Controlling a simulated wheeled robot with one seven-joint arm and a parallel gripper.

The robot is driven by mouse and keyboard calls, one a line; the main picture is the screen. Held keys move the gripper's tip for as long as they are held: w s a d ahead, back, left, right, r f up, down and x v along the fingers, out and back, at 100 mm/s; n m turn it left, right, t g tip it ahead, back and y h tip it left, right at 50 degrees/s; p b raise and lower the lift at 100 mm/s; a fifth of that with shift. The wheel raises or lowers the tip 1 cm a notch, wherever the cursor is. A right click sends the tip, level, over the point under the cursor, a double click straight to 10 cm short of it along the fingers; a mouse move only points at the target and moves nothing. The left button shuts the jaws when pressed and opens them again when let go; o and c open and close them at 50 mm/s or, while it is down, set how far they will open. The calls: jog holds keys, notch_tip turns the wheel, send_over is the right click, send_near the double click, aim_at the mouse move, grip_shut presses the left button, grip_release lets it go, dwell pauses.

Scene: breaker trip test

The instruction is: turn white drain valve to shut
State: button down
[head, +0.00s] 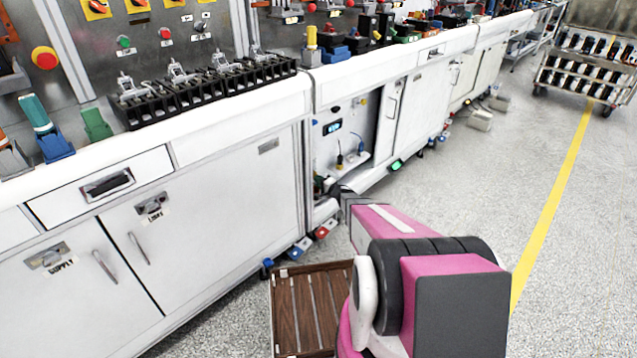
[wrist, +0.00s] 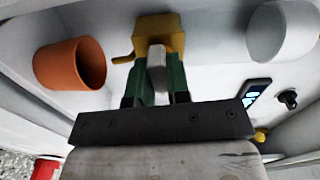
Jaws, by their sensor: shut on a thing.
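The white drain valve handle (wrist: 157,60) is a small white lever in front of a yellow valve body (wrist: 158,32), upper middle of the wrist view. My gripper (wrist: 156,82) has green fingers, one on each side of the white handle, and is shut on it. The tips and the handle's far end are hard to make out. A yellow stub sticks out at the left of the body. In the head view my arm reaches to the low open cabinet bay (head: 345,135); the valve cannot be made out there.
In the wrist view an orange cylinder (wrist: 70,65) is left of the valve and a white cylinder (wrist: 283,30) right. A blue display (wrist: 255,95) and black knob (wrist: 287,98) are lower right. A slatted wooden crate (head: 305,308) stands near my arm.

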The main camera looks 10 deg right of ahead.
jog(key=n, duration=0.8)
jog(key=shift+n, duration=0.3)
jog(key=n, duration=0.4)
jog(key=shift+n, duration=2.3)
jog(key=c, duration=1.1)
grip_release()
jog(key=shift+s, duration=0.1)
jog(key=v, duration=1)
jog(key=shift+s+d, duration=0.25)
jog(key=shift+s, duration=0.05)
